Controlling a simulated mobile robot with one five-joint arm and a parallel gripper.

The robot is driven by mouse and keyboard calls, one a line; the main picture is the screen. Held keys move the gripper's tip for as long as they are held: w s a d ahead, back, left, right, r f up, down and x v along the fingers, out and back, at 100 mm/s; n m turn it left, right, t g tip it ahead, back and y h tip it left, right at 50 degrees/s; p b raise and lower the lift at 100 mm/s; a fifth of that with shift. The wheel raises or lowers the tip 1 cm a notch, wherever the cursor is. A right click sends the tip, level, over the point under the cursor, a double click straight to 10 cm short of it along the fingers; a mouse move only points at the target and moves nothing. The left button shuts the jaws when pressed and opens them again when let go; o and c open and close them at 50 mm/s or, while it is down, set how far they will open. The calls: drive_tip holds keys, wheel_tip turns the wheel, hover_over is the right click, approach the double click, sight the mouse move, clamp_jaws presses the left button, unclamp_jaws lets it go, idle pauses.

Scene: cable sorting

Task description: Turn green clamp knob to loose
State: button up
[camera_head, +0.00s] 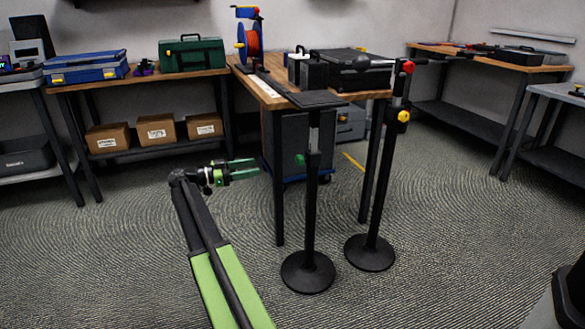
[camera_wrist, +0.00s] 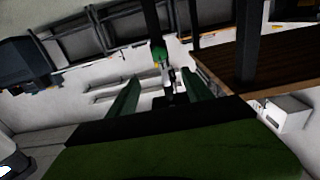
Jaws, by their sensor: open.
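The green clamp knob (camera_head: 300,159) sits on the left side of a black stand's pole (camera_head: 311,200), below the wooden table top. In the wrist view the green knob (camera_wrist: 159,53) shows on a dark pole, just beyond the gap between my fingers. My gripper (camera_head: 257,168) has green fingers that are apart with nothing between them. It is left of the knob, roughly level with it, and short of touching it. My gripper also shows in the wrist view (camera_wrist: 163,82), with a finger on each side. The knob's turn setting cannot be made out.
A second black stand (camera_head: 375,210) with a yellow knob (camera_head: 403,115) and a red knob (camera_head: 408,66) stands to the right. The wooden table (camera_head: 350,97) and its leg are close behind the first stand. Open floor (camera_head: 130,230) lies left of my arm.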

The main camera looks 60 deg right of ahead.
sight(299, 160)
drive_tip(key=x, duration=1.7)
drive_tip(key=shift+f, duration=0.1)
drive_tip(key=shift+c, duration=0.5)
